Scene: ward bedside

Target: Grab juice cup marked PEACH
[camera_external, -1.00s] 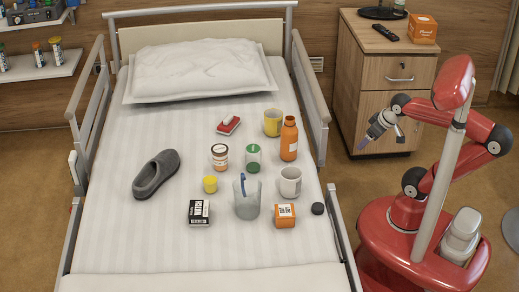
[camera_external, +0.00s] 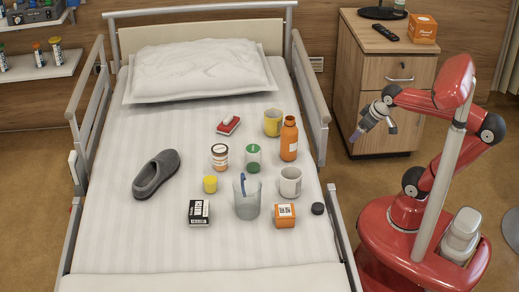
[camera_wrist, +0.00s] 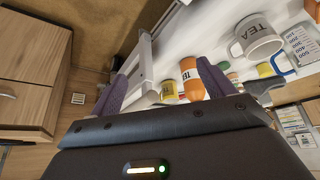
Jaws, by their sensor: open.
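No PEACH marking is readable in either view. I cannot tell which, if either, is the PEACH cup. My gripper (camera_external: 357,136) is raised to the right of the bed, in front of the bedside cabinet, well apart from the objects. In the wrist view my gripper (camera_wrist: 162,86) is open and empty, its fingers spread, with an orange bottle (camera_wrist: 193,82) beyond them.
Around the cups stand an orange bottle (camera_external: 289,139), yellow mug (camera_external: 272,123), white mug (camera_external: 291,182), clear jug (camera_external: 247,199), orange box (camera_external: 285,216) and black-and-white box (camera_external: 199,212). The bed rail (camera_external: 312,100) lies between my gripper and the bed. A grey slipper (camera_external: 156,175) lies left.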

